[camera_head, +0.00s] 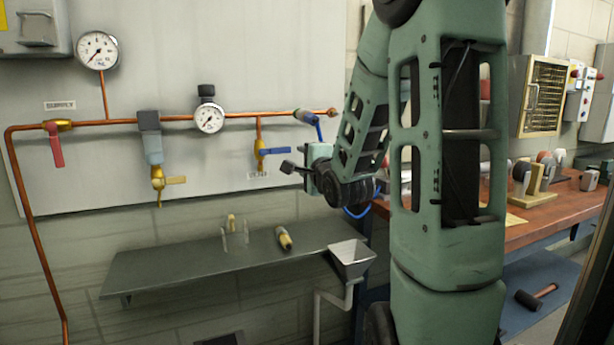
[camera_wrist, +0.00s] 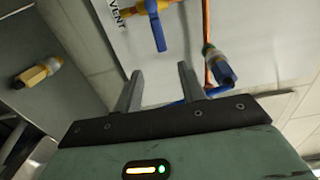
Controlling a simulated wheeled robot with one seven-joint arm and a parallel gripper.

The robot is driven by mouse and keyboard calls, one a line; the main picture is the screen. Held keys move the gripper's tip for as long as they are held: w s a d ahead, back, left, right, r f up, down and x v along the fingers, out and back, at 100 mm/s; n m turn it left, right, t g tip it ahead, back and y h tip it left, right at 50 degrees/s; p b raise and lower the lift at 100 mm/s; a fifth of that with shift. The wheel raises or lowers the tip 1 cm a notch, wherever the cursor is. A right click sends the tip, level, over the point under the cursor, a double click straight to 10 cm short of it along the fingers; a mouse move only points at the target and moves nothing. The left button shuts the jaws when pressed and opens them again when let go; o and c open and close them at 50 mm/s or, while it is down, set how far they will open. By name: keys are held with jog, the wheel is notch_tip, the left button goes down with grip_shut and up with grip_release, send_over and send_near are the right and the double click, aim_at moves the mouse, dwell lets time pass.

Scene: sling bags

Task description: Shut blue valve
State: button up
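The blue valve handle (camera_head: 275,151) sits on a brass valve body (camera_head: 258,152) below a short vertical copper pipe. The handle points right, crosswise to that pipe. In the wrist view the blue handle (camera_wrist: 157,34) is at the top centre, beside the VENT label (camera_wrist: 120,14). My gripper (camera_head: 288,167) is near the panel, just right of and slightly below the handle. In the wrist view my gripper (camera_wrist: 160,69) is open, with nothing between its fingers. The handle lies beyond the fingertips and appears apart from them.
A blue-ended fitting (camera_head: 308,118) with a blue hose sits at the pipe's right end. Below are a dark shelf (camera_head: 160,272) and a funnel (camera_head: 352,257).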

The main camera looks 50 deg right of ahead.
jog(key=b+v, duration=0.2)
jog(key=b, duration=0.1)
jog(key=shift+f+b, duration=0.1)
jog(key=shift+b, duration=0.25)
dwell(0.5)
